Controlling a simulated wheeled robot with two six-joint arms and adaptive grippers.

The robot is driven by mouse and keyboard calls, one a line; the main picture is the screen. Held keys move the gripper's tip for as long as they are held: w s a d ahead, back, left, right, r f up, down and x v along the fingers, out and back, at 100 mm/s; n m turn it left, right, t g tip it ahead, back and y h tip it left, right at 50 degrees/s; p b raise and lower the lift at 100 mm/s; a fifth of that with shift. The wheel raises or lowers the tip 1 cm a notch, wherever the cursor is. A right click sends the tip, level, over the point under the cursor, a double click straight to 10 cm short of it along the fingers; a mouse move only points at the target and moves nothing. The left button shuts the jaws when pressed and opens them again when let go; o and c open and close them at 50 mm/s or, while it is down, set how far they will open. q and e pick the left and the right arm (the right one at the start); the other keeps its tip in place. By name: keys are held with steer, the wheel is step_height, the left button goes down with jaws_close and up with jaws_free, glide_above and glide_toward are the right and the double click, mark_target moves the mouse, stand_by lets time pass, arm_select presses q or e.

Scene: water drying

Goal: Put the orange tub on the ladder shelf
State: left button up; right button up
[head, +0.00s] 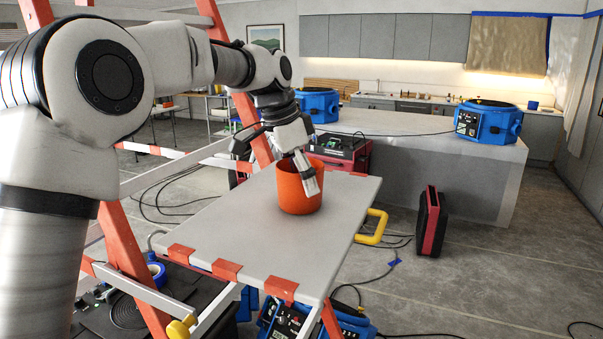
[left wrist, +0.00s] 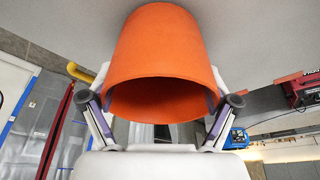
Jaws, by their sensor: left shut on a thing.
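The orange tub (head: 293,194) is upright over the right half of the grey ladder shelf (head: 225,228). Its base looks to be on the shelf, but I cannot tell if it fully rests there. My left gripper (head: 303,172) reaches in from above and is shut on the tub near its rim. In the left wrist view the tub (left wrist: 160,45) sits between the two fingers, its open mouth facing the camera and the shelf (left wrist: 70,25) behind it. My right gripper is in neither view.
Orange ladder rails (head: 122,245) stand left of the shelf. Blue machines (head: 488,121) stand on the counter behind. The shelf's front is clear.

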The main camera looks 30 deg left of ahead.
arm_select(q)
steer(key=shift+f, duration=0.2)
steer(key=o, duration=0.9)
steer(key=shift+w, duration=0.1)
steer(key=b+v, duration=0.1)
steer(key=v, duration=1.1)
steer(key=shift+r, duration=0.15)
